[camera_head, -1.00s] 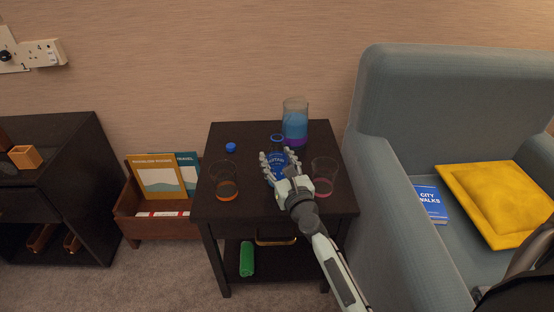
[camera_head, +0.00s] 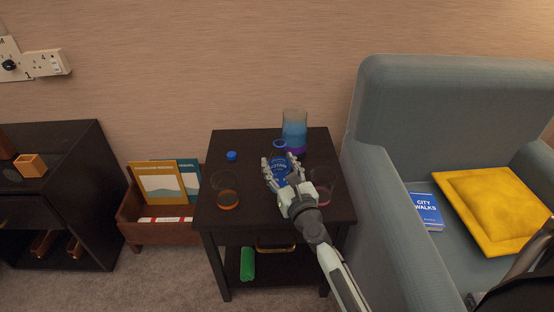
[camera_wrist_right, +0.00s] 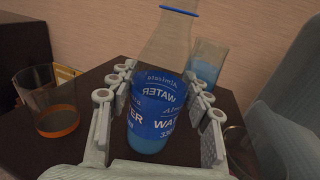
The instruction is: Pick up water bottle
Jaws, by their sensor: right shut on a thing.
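The water bottle (camera_head: 281,167) is clear with a blue label, a blue ring at its open neck and blue liquid low inside. It is upright over the dark side table (camera_head: 242,138). My right gripper (camera_head: 281,172) is shut on it, with the fingers on both sides of the label. The right wrist view also shows the bottle (camera_wrist_right: 157,112) between the finger pads of my right gripper (camera_wrist_right: 158,105). I cannot tell whether its base touches the table. My left gripper is not in view.
A tall blue-purple container (camera_head: 294,130) stands behind. A blue cap (camera_head: 231,156) lies back left. An armchair (camera_head: 385,180) borders the table's right.

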